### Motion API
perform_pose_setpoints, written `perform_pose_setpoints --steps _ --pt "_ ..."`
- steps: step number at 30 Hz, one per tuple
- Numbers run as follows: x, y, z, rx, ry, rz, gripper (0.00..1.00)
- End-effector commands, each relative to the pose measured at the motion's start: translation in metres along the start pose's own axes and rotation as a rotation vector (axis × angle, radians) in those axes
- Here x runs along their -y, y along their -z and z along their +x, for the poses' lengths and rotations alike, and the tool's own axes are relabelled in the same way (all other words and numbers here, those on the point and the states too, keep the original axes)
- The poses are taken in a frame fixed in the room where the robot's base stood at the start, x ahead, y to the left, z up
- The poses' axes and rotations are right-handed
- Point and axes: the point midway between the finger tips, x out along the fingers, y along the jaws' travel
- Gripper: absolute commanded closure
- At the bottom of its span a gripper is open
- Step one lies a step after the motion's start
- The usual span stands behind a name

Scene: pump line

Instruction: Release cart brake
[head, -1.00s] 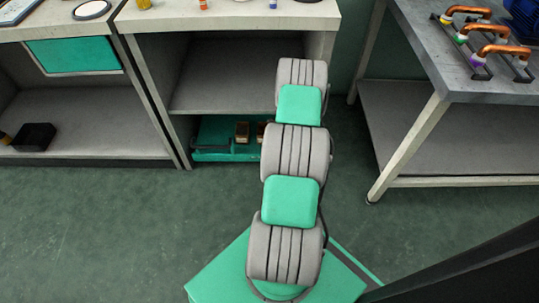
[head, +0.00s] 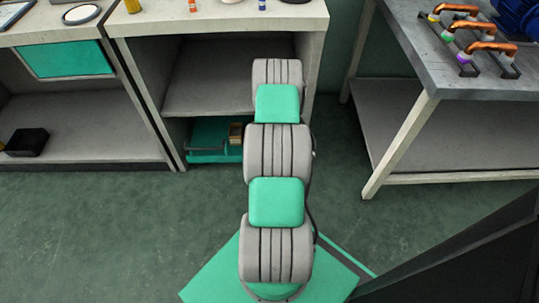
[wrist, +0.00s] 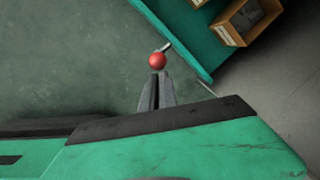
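The cart is a green flat platform (head: 207,130) in the lower bay of the middle bench, partly hidden by my arm. Its green edge also shows in the wrist view (wrist: 185,40). A red ball knob (wrist: 157,60) on a short grey lever stands beside that edge; I take it as the brake lever. My gripper (wrist: 157,74) points at the knob, its two dark fingers close together with the tips right at the knob. The whole knob shows, and I cannot tell whether the tips touch it. My gripper is hidden behind the arm in the head view.
An open brown box (wrist: 248,18) rides on the cart. The middle bench (head: 220,22) stands over it, with a shelf above. A black bin (head: 27,142) sits on the left bench's lower shelf. A grey table (head: 440,75) with copper pipes stands right. The floor between is clear.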

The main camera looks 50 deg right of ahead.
Motion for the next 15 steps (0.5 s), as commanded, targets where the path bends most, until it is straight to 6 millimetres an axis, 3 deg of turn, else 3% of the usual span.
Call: perform_pose_setpoints --steps 9,15 --pt "0.003 -0.005 -0.017 0.007 0.002 -0.002 1.00" --pt "0.003 0.006 -0.023 0.007 0.002 -0.001 1.00"
